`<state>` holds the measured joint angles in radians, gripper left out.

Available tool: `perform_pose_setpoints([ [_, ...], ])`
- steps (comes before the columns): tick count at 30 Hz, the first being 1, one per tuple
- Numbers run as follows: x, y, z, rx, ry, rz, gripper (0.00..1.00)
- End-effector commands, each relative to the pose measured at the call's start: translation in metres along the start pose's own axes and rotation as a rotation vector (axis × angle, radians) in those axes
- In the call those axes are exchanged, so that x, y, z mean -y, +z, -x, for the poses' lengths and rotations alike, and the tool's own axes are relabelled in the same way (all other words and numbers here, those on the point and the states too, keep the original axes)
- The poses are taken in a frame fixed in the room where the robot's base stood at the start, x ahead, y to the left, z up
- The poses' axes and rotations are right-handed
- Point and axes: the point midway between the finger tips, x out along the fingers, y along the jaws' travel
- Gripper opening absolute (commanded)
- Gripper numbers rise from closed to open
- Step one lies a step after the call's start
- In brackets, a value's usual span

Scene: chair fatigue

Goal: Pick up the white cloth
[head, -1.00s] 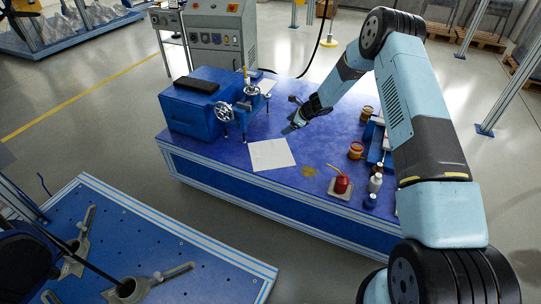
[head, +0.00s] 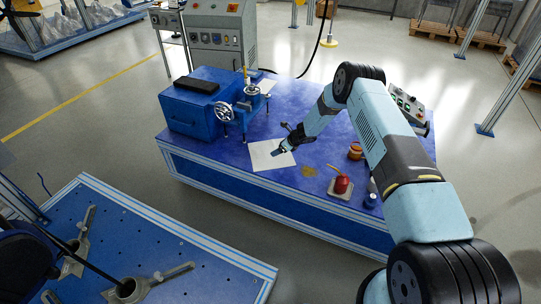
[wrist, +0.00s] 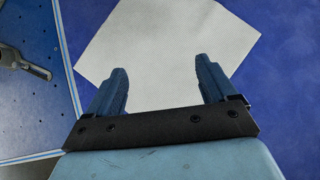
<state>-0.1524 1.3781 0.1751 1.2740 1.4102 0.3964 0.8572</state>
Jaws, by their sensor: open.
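The white cloth (head: 268,156) lies flat on the blue workbench top, near its front edge, in the head view. In the wrist view the cloth (wrist: 165,50) fills the upper middle. My gripper (head: 279,151) is over the right part of the cloth in the head view. In the wrist view my gripper (wrist: 160,85) is open, with its two blue fingers spread apart and the cloth visible between and beyond them. Nothing is held. I cannot tell the exact height of the fingertips above the cloth.
A blue machine with handwheels (head: 203,103) stands left of the cloth on the workbench (head: 235,188). Another blue table (head: 150,235) with metal parts is at lower left.

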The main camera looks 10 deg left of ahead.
Motion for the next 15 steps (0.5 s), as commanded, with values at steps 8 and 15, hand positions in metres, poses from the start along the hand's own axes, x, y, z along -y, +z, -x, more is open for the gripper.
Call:
perform_pose_setpoints([
  [8,0.0,-0.001,-0.033,0.0,0.001,0.001,0.85],
  [15,0.0,-0.001,-0.05,-0.001,0.0,0.002,0.85],
])
